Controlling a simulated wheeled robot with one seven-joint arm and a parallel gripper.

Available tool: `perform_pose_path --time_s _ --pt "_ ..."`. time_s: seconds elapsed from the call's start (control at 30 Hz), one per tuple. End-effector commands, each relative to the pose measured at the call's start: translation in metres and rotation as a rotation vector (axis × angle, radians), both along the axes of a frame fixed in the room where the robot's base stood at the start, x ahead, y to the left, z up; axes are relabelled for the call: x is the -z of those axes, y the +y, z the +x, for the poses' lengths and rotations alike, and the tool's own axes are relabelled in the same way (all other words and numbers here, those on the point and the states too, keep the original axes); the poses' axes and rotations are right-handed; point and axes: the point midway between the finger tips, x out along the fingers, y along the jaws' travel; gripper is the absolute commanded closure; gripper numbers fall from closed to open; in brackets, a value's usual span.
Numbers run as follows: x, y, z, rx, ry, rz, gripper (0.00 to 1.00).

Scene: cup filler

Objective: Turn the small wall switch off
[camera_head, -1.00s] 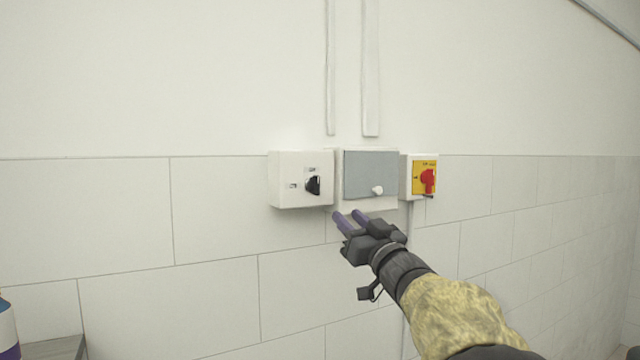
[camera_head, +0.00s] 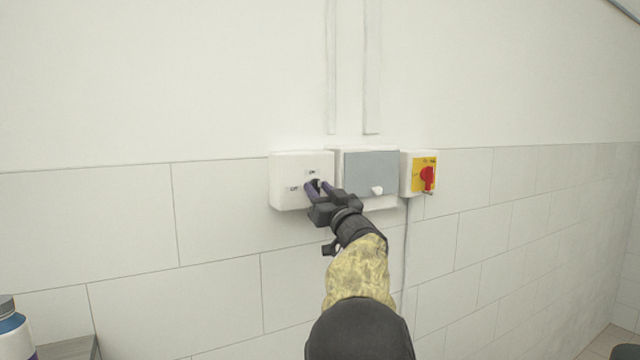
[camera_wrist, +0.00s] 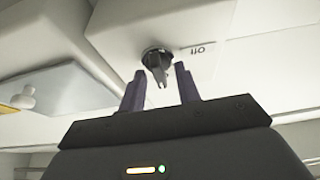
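The small wall switch (camera_head: 282,168) is a white box on the wall, left of the grey-covered box, with ON and OFF labels. Its black knob shows between my fingers and is partly hidden in the head view. In the wrist view the knob (camera_wrist: 157,62) lies just beyond the fingertips, between them, with the OFF label beside it. My gripper (camera_head: 319,185) is open, with its two purple fingers on either side of the knob. It also shows in the wrist view (camera_wrist: 160,76). I cannot tell whether either finger touches the knob.
A grey-covered box (camera_head: 369,173) with a white knob is close on the right of the switch. A yellow box with a red rotary switch (camera_head: 428,178) is further right. A blue and white bottle (camera_head: 13,328) stands at the lower left. The wall to the left is clear.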

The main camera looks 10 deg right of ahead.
Motion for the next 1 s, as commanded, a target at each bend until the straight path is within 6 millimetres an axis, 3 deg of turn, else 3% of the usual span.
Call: perform_pose_path --time_s 0.3,0.47,1.0 --pt "-0.0002 0.0004 0.0021 0.001 0.0 0.0 0.69" --pt "-0.0003 0.0004 0.0019 0.0 0.0 0.0 1.0" --pt "0.0006 -0.0006 0.0018 0.001 -0.023 -0.07 1.0"
